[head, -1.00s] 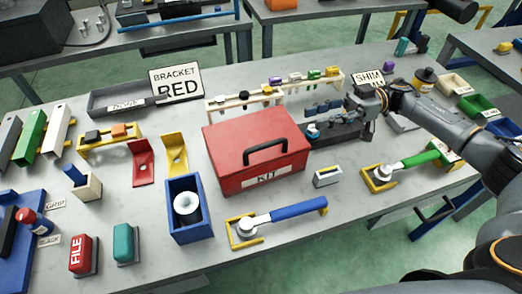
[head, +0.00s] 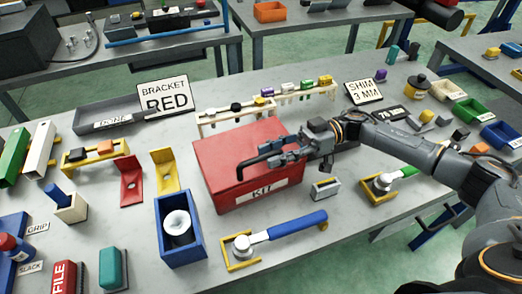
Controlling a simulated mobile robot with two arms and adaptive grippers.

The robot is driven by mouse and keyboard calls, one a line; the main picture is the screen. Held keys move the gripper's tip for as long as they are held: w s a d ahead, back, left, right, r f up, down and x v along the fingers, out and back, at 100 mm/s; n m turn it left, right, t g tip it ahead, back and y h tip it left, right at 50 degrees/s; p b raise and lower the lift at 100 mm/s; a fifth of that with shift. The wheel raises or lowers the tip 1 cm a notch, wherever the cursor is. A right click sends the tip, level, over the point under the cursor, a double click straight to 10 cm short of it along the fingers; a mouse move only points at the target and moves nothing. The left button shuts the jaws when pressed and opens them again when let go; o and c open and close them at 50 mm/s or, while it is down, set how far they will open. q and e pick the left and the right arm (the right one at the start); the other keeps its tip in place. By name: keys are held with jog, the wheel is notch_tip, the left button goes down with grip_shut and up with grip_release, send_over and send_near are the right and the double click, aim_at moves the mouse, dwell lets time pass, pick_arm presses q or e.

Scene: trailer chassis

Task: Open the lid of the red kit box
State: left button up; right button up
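The red kit box (head: 225,158) stands in the middle of the table in the head view, with its lid down flat and a KIT label on its front. The black lid handle (head: 252,170) shows at its left end; my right gripper hides the rest. My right gripper (head: 279,152) reaches in from the right over the lid's right half. Its fingers look spread apart, close above or around the handle; whether they touch it I cannot tell. My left gripper is out of view.
A blue bin with a white roll (head: 163,238) and a blue-handled tool on a yellow stand (head: 285,230) stand in front of the box. A small grey block (head: 326,188) lies right of it. A rack of coloured pieces (head: 207,130) stands behind.

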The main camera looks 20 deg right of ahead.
aim_at(246, 164)
jog(key=shift+s+a+p, duration=0.15)
jog(key=shift+a+p, duration=0.05)
jog(key=shift+a, duration=0.65)
jog(key=shift+s+a+p, duration=0.1)
jog(key=shift+a+p, duration=0.05)
jog(key=shift+a, duration=0.7)
grip_shut()
